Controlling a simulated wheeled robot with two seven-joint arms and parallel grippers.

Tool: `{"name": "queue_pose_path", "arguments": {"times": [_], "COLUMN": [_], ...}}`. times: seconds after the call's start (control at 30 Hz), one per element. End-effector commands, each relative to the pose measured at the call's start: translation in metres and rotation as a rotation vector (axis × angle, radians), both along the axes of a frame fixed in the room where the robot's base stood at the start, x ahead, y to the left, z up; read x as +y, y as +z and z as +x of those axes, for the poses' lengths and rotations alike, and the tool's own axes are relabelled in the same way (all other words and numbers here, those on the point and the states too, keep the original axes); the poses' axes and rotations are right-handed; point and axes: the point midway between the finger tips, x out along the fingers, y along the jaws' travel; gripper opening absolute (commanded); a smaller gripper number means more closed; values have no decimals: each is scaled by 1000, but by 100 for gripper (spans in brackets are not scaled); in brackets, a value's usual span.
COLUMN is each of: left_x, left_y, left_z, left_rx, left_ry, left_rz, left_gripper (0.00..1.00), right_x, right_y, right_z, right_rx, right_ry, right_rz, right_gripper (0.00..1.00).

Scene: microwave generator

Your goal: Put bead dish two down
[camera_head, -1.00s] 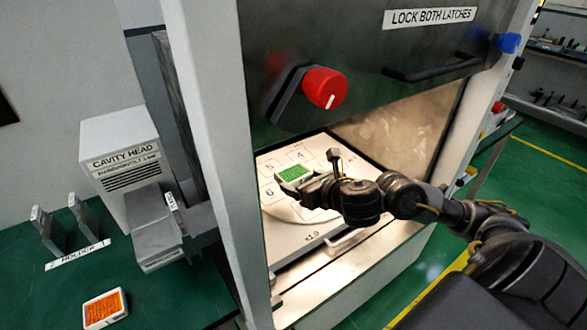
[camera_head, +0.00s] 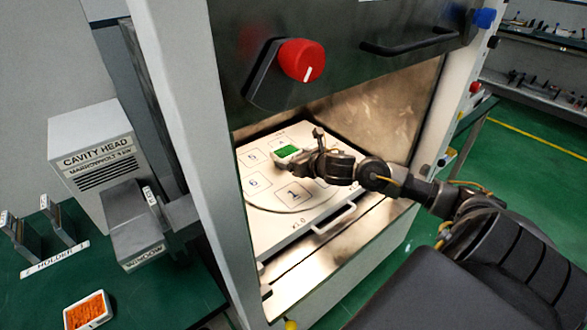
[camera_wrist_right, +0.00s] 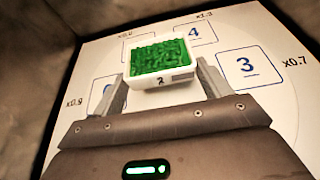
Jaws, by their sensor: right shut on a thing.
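Bead dish two is a small white dish of green beads (camera_head: 286,150), marked 2 on its side in the right wrist view (camera_wrist_right: 160,78). My right gripper (camera_head: 302,157) is shut on it inside the open cabinet, over the white numbered plate (camera_head: 263,226). In the right wrist view the fingers (camera_wrist_right: 165,82) stand on either side of the dish, with squares 4 and 3 showing beyond it. I cannot tell whether the dish touches the plate. Squares 5, 6 and 1 show in the head view. My left gripper is not in view.
A white dish of orange beads (camera_head: 88,311) sits on the green bench at left, near the holder (camera_head: 45,235) and the cavity head box (camera_head: 98,165). The cabinet's side post (camera_head: 178,130) and red knob (camera_head: 300,61) stand close to the opening.

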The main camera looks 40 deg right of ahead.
Motion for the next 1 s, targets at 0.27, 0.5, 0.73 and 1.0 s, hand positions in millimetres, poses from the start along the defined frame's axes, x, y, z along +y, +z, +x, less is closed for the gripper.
{"name": "queue_pose_path", "arguments": {"times": [0.27, 0.5, 0.73, 1.0], "left_x": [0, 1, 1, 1], "left_y": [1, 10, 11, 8], "left_z": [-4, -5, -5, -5], "left_rx": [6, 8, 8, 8], "left_ry": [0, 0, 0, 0], "left_rz": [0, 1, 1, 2], "left_gripper": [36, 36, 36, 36], "right_x": [-8, -11, -11, -11], "right_y": [-13, -38, -50, -53], "right_z": [8, 10, 11, 11], "right_rx": [0, 4, -1, 0], "right_ry": [2, -1, 2, 3], "right_rz": [1, 4, 0, -1], "right_gripper": [53, 53, 53, 78]}}
